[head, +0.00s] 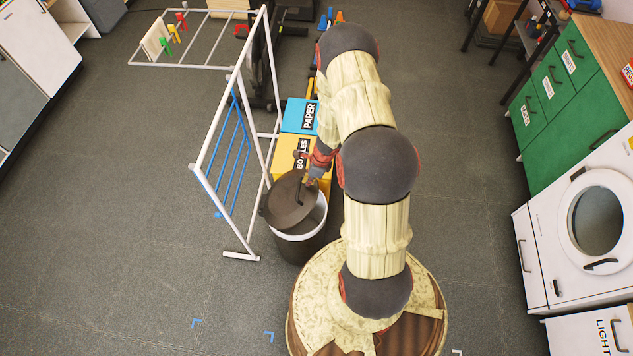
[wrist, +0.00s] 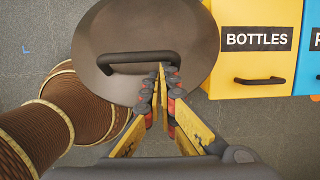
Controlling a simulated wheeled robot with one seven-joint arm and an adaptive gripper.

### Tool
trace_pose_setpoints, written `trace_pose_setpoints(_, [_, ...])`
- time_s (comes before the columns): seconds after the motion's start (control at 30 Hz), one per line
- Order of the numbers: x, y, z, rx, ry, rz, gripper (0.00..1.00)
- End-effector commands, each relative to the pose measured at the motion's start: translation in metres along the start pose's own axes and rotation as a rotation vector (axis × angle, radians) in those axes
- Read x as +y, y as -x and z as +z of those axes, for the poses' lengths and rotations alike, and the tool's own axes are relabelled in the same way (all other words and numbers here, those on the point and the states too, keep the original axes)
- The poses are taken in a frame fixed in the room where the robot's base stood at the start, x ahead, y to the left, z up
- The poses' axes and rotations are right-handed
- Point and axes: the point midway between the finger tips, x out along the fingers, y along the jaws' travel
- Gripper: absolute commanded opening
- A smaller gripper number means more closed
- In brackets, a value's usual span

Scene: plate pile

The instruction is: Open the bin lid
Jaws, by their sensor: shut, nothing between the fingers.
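The bin (head: 297,248) is dark with a white inner rim (head: 317,221), standing left of my base in the head view. Its round dark brown lid (head: 283,213) sits tilted or offset to the left, so part of the white rim shows at the right and front. In the wrist view the lid (wrist: 180,35) fills the upper middle, with a black bar handle (wrist: 125,58) across it. My gripper (wrist: 162,75) is shut and empty, its tips by the right part of the handle. Contact cannot be told. The gripper (head: 310,181) is over the lid in the head view.
A yellow box labelled BOTTLES (head: 318,176) and a blue one labelled PAPER (head: 294,116) stand behind the bin. A white and blue drying rack (head: 236,150) stands close on the left. Green drawers (head: 556,122) and a white washing machine (head: 548,235) are at right. The floor between is clear.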

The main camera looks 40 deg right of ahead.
Motion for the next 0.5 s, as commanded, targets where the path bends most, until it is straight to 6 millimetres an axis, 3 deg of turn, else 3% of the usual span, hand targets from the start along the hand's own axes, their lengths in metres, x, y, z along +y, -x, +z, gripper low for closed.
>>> trace_pose_setpoints(0.03, [0.000, 0.012, 0.013, -0.001, 0.005, 0.000, 0.00])
trace_pose_setpoints(0.2, [0.000, 0.032, 0.053, -0.002, 0.006, 0.000, 0.00])
trace_pose_setpoints(0.5, [0.000, 0.048, 0.126, -0.002, 0.006, 0.000, 0.00])
